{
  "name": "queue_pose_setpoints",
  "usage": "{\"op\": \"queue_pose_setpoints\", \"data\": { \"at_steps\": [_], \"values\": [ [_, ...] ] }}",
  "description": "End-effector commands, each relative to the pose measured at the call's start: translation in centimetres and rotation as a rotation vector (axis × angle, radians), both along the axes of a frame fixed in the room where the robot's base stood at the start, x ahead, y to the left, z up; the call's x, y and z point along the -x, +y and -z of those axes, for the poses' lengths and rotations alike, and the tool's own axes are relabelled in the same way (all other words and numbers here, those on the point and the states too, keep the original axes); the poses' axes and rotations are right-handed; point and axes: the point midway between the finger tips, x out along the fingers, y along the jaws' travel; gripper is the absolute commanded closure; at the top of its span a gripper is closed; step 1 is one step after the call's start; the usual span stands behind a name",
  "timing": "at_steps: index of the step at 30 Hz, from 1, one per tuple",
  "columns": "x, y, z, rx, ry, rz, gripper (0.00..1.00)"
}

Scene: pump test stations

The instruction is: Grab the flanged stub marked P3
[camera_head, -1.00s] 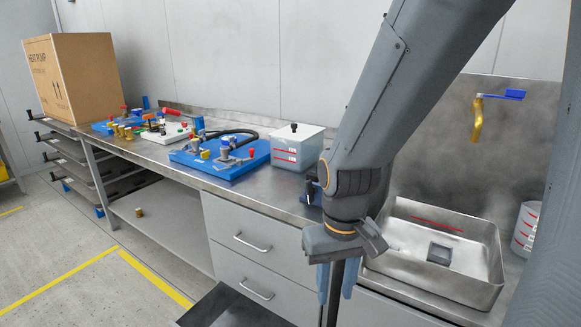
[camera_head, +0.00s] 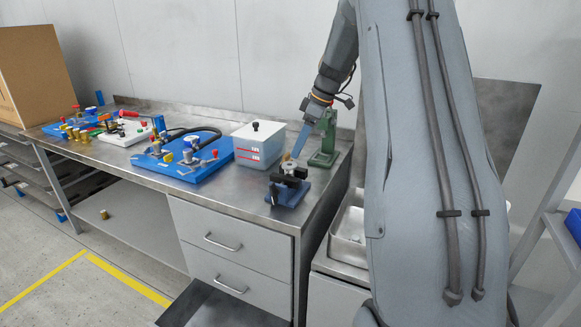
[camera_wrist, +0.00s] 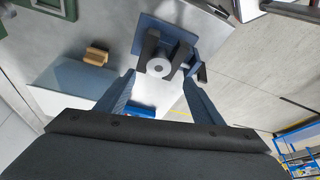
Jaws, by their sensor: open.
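A small blue-based fixture (camera_head: 287,193) with dark jaws stands near the front right corner of the steel bench; it also shows in the wrist view (camera_wrist: 150,33). Between its dark jaws sits a round, pale grey part with a centre hole, possibly the flanged stub (camera_wrist: 158,68); no P3 marking is readable. My gripper (camera_head: 299,146) is open, its blue fingers pointing down just above and behind the fixture. In the wrist view my gripper's fingertips (camera_wrist: 160,80) lie to either side of the part, apart from it.
A white lidded container (camera_head: 258,148) stands to the left, then a blue pump board (camera_head: 205,172) with a black hose. A tan block (camera_wrist: 96,56) lies beside the fixture. A steel sink is at right.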

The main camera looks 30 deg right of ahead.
Motion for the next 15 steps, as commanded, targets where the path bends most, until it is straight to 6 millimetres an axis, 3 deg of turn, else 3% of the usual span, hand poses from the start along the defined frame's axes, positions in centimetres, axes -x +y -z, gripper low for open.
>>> {"op": "queue_pose_setpoints", "data": {
  "at_steps": [4, 15],
  "values": [
    [-0.7, -0.6, 0.2, -0.001, -0.021, -0.031, 0.39],
    [-1.0, 0.8, 3.9, -0.002, -0.019, -0.032, 0.39]
  ]
}}
